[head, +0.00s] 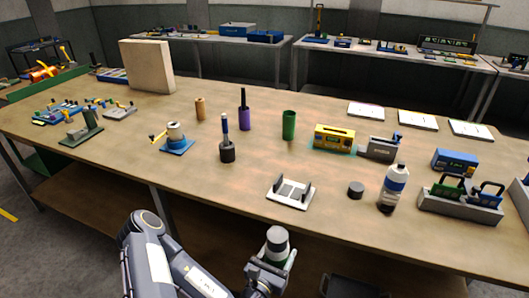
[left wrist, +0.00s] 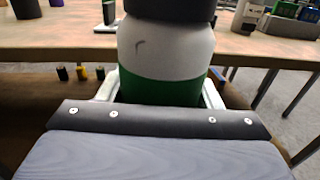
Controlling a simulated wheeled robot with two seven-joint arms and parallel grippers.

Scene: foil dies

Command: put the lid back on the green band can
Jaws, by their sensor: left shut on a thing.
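The green band can (head: 277,246) is held upright in front of the table's near edge. In the left wrist view the can (left wrist: 165,50) has a pale body, a green band low down and a dark top part cut off by the frame. I cannot tell whether that dark part is a lid. My left gripper (head: 268,272) is shut around the can; its fingers also show in the left wrist view (left wrist: 160,92), at the green band. A dark round piece (head: 356,190), possibly a lid, lies on the table near the front. My right gripper is not in view.
On the table (head: 220,199), a white cradle (head: 291,193) stands left of the dark piece. A bottle (head: 392,190) stands just right of it, with a grey holder (head: 458,208) beyond. The table between cradle and dark piece is clear.

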